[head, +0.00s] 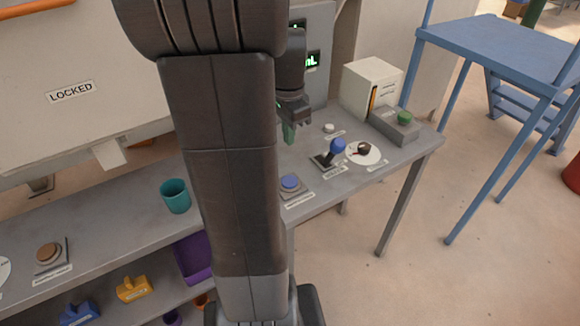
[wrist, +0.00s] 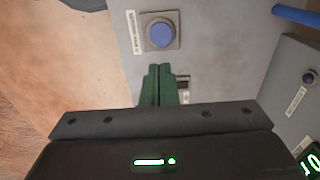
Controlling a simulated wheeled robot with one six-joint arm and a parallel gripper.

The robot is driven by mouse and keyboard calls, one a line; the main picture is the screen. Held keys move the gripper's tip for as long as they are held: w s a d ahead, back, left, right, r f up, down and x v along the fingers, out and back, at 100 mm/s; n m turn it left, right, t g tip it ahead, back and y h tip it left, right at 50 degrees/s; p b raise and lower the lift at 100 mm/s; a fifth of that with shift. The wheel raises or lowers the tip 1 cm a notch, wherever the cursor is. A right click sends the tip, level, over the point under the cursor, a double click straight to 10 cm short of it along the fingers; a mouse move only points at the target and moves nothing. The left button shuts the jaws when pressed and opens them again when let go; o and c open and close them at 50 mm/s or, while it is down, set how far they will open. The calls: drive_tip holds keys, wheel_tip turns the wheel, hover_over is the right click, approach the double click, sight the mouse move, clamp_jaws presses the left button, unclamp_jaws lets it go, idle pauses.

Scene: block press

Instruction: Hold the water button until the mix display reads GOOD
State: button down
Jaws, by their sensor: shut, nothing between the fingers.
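A round blue button (head: 290,183) on a grey square base sits near the front edge of the bench. It also shows in the wrist view (wrist: 160,34), with a label beside it too small to read. I cannot confirm that it is the water button. My gripper (head: 289,134) is shut and empty, its green fingers pointing down above the bench behind the button. In the wrist view the fingertips (wrist: 159,68) are apart from the button. Green-lit displays (head: 312,60) on the grey panel are partly hidden by my arm; "mL" shows, but no GOOD is readable.
A blue-knobbed lever (head: 337,147), a dark knob on a white disc (head: 364,150) and a green button (head: 404,117) stand to the right. A teal cup (head: 175,197) and a brown button (head: 48,252) stand left. A white LOCKED panel (head: 110,120) is behind.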

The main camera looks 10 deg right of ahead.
sight(289, 181)
drive_tip(key=shift+f, duration=0.1)
drive_tip(key=f, duration=1.3)
drive_tip(key=shift+w+d+f+p, duration=0.1)
drive_tip(key=shift+w+f+p, duration=0.1)
drive_tip(key=shift+f+p, duration=0.15)
drive_tip(key=shift+f, duration=0.1)
drive_tip(key=shift+f, duration=0.1)
